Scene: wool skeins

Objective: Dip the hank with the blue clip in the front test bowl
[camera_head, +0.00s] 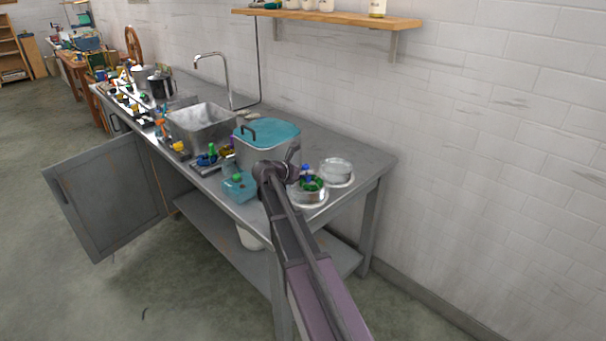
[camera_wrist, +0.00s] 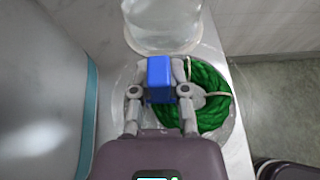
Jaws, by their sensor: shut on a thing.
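My gripper (camera_wrist: 160,92) is shut on the blue clip (camera_wrist: 158,72). The green hank (camera_wrist: 214,82) hangs at this clip and lies coiled within the round front test bowl (camera_head: 308,202). The clip (camera_head: 305,167) and hank (camera_head: 312,183) also show in the head view, just right of my gripper (camera_head: 294,165). My gripper is over the left part of the bowl in the wrist view and hides part of the hank. I cannot tell how deep the hank sits in the liquid. A second clear bowl (camera_head: 338,168) stands just behind.
A large metal pot with a teal lid (camera_head: 268,130) stands left of the bowls, close to my gripper. A teal tub (camera_head: 239,187) is near the counter's front edge. The metal counter (camera_head: 360,160) ends just right of the bowls. A sink (camera_head: 200,128) lies farther left.

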